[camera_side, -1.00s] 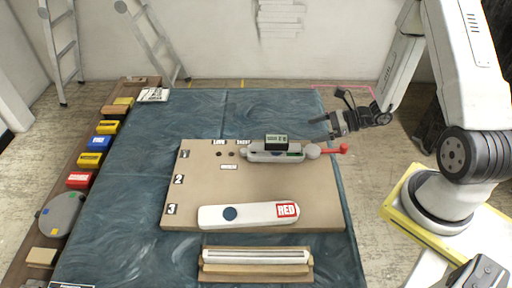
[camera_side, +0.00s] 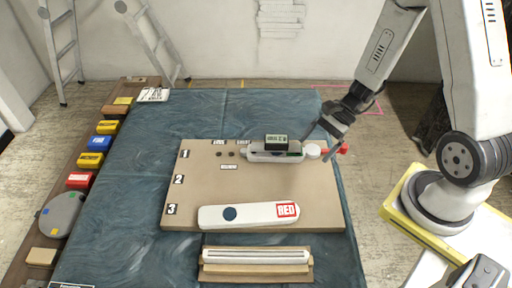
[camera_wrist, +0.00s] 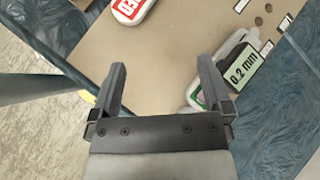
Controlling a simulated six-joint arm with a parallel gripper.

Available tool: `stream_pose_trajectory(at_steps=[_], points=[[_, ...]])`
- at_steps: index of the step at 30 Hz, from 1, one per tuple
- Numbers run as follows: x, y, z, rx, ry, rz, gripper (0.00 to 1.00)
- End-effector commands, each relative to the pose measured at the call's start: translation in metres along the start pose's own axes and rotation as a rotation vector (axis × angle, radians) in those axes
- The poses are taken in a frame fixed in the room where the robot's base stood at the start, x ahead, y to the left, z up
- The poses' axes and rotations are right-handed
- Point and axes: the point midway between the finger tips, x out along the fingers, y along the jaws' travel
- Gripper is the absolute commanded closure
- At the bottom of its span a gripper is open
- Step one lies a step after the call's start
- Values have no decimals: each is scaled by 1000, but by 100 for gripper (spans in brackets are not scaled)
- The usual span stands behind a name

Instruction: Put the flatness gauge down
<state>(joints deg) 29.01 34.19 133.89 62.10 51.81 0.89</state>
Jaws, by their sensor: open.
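The flatness gauge (camera_side: 272,150) lies on the tan board (camera_side: 250,185) beside the row marked 1. It is a pale grey body with a green-edged display block on top, which reads 0.2 mm in the wrist view (camera_wrist: 243,68). A pale round knob and a red end are at its right. My gripper (camera_side: 319,147) is open near the knob, at the gauge's right end, its fingers angled down. In the wrist view, nothing is between the fingers (camera_wrist: 160,68), and the gauge is partly hidden behind the right finger. Whether a finger touches the knob cannot be told.
A white bar labelled RED (camera_side: 248,215) lies on the board at row 3; it shows at the top of the wrist view (camera_wrist: 130,10). A wooden holder with a pale bar (camera_side: 256,262) is in front. Several coloured boxes (camera_side: 90,160) line the left. The board's middle is bare.

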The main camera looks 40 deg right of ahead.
Motion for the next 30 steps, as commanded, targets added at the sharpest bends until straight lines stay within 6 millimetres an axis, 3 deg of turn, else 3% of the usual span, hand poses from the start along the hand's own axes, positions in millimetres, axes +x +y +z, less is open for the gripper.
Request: stream_pose_trajectory(at_steps=[10,21,30], points=[[-14,24,27,-632,305,367,0],[-36,2,56,-1320,596,565,0],[-40,-8,69,-1525,670,594,0]])
